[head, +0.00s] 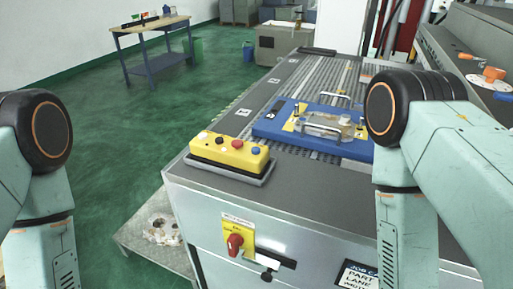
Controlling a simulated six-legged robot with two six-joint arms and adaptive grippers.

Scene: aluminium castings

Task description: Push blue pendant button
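A yellow pendant box (229,152) lies on a grey holder at the near left corner of the machine table. Its top carries several buttons in a row: white, black, red and blue. The blue button (255,150) is at the right end of the row. My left arm stands at the left edge of the head view and my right arm at the right. Both arms bend down out of the picture, so neither gripper is visible. Nothing of mine touches the pendant.
A blue fixture plate (276,128) with metal handles sits on the slatted table bed behind the pendant. A red rotary switch (234,244) is on the table's front face. A workbench (150,27) stands far left; green floor lies clear between.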

